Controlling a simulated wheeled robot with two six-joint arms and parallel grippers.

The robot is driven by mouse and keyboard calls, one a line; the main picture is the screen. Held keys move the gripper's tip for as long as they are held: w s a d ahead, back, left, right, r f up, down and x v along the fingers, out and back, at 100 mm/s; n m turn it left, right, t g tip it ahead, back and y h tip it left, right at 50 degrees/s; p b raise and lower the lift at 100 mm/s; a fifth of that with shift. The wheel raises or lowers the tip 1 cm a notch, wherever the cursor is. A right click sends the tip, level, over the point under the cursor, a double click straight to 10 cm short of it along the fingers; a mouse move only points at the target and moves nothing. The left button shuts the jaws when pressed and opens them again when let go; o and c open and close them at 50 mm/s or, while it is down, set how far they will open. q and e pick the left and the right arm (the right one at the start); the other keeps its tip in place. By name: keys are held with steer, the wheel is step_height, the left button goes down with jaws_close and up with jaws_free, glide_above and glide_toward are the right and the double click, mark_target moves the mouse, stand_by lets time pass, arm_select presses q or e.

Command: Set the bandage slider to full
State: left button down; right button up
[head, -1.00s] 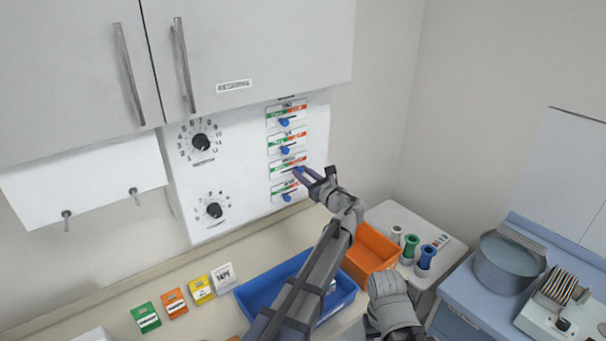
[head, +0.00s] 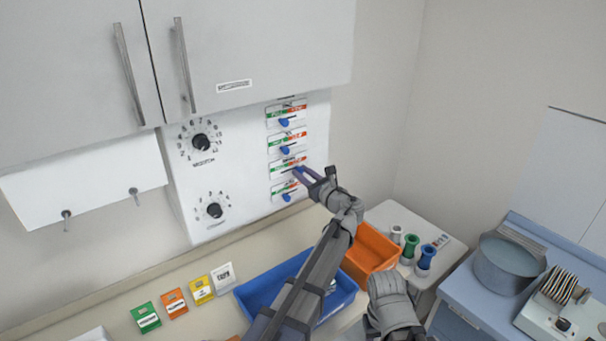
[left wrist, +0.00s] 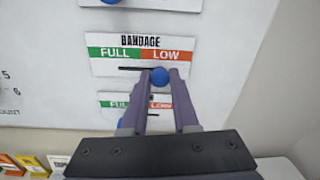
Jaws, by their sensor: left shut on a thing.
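The bandage slider (left wrist: 130,68) is on the white wall panel, under a label reading BANDAGE with a green FULL part on the left and a red LOW part on the right. Its round blue knob (left wrist: 160,76) is right of the line between the two colours, on the LOW side. The slot shows to the left of the knob, under FULL. My left gripper (head: 299,174) is shut on the knob, one finger on each side of it. In the head view the fingers partly cover this slider. The fingertips of my right gripper are not visible.
Similar sliders sit above (head: 286,121) and below (head: 287,197) the bandage one. Two black dials (head: 201,142) are to the left. A blue bin (head: 250,293) and an orange bin (head: 371,247) stand below my left arm. A white cabinet (head: 250,45) hangs above.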

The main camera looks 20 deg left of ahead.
arm_select(q)
steer(key=s+a, duration=0.1)
steer(key=s, duration=0.1)
steer(key=s+a, duration=0.2)
steer(key=shift+s+a, duration=0.2)
steer(key=shift+w, duration=0.1)
steer(key=c, duration=0.7)
jaws_free()
steer(key=shift+d, duration=0.1)
glide_toward(281, 173)
steer(key=shift+v, duration=0.9)
